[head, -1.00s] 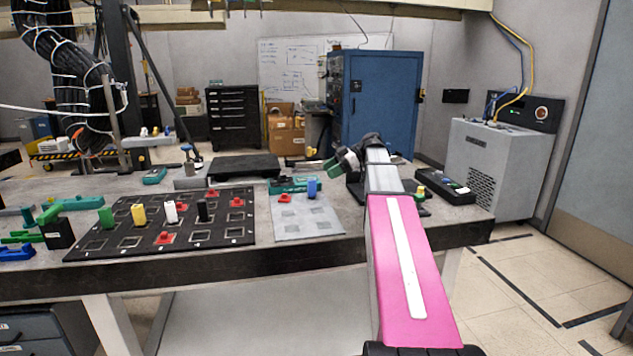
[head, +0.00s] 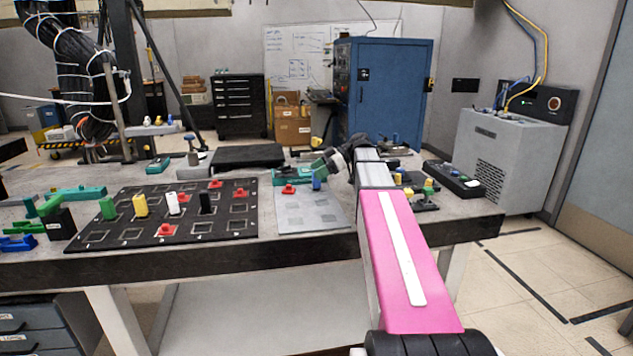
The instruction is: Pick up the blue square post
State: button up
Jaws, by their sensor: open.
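The blue square post (head: 317,182) stands upright at the back of the grey mat (head: 312,217), partly hidden by my gripper. My gripper (head: 319,169), with green fingers, is at the far end of my pink and grey arm. It is just above the post and overlaps its top in the head view. The fingers are small here, so I cannot tell whether they touch the post. The jaws are open, and the post still stands on the mat.
A red knobbed piece (head: 289,189) sits left of the post, with green pieces behind. A black board (head: 105,235) to the left holds green, yellow, white and black posts and several red pieces. A black tray (head: 455,180) lies right of my arm. The mat's front is clear.

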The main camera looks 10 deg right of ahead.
jog(key=x, duration=0.2)
jog(key=shift+a+f, duration=0.2)
jog(key=shift+a, duration=0.15)
jog(key=c, duration=1)
jog(key=shift+c, duration=0.2)
jog(key=shift+r, duration=0.15)
